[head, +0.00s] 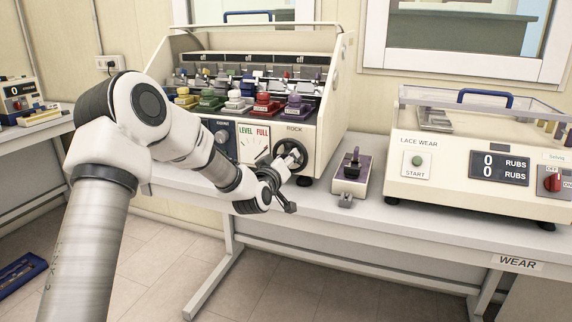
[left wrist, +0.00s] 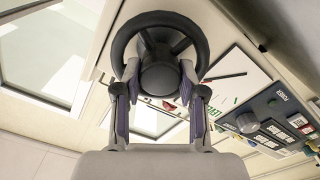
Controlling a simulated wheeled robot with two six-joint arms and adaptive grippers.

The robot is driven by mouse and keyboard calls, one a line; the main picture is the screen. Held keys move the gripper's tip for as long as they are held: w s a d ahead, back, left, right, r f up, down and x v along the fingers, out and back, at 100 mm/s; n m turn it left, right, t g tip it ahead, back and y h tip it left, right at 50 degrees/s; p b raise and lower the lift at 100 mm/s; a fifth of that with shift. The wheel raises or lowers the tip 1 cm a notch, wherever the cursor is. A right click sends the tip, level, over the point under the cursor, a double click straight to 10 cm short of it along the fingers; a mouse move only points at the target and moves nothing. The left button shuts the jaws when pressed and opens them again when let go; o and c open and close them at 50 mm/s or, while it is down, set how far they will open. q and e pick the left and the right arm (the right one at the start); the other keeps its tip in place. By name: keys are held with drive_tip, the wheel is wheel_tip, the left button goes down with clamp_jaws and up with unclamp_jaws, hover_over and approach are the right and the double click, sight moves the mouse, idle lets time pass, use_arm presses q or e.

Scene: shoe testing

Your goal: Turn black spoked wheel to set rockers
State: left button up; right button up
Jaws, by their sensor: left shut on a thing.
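The black spoked wheel (head: 291,152) sits on the cream machine's front panel under the word ROCK. In the left wrist view the wheel (left wrist: 121,42) fills the top middle, with its rim and spokes visible around a dark round hub (left wrist: 160,76). My left gripper (head: 284,168) is at the wheel, and its two fingers close on either side of the hub in the left wrist view (left wrist: 160,84). The rockers' dial (head: 254,148), marked LEVEL and FULL, is just left of the wheel. My right gripper is not in view.
Several coloured shoe-like pieces (head: 265,103) stand in a row on the machine above the panel. A purple-topped block (head: 352,172) with a dark lever stands right of it. The LACE WEAR machine (head: 440,180) is farther right. The table edge (head: 330,208) runs in front.

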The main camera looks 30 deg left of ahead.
use_arm(q)
drive_tip(key=shift+f+n, duration=0.1)
drive_tip(key=shift+n, duration=0.2)
drive_tip(key=o, duration=1.1)
drive_tip(key=shift+w, duration=0.1)
drive_tip(key=shift+o, duration=0.2)
drive_tip(key=v, duration=1.2)
drive_tip(key=shift+f, duration=0.1)
